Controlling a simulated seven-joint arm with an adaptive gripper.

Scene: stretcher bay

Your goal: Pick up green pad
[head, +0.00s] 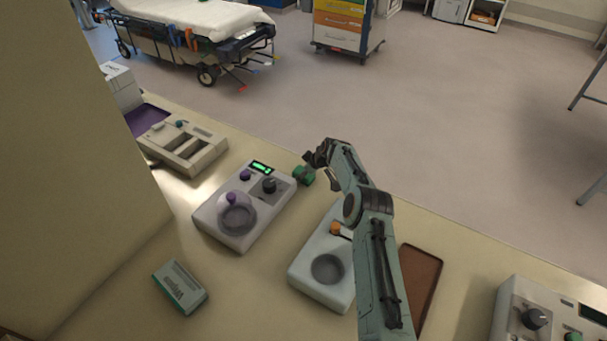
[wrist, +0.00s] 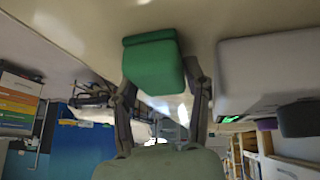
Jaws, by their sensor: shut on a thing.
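The green pad (head: 305,175) is a small dark green block at the tip of my gripper (head: 314,166) in the head view, close to the right of the device with the lit green display. In the wrist view the green pad (wrist: 152,62) sits between the two fingers of my gripper (wrist: 163,88), which are shut on it. Part of the pad is hidden by the gripper in the head view. I cannot tell whether the pad touches the counter.
A device with a green display (head: 231,217) stands left of my gripper. A second device (head: 316,280) with an orange knob, a brown tray (head: 425,272) and a teal-white box (head: 180,287) are on the counter (head: 240,290). A beige device (head: 183,146) stands further left.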

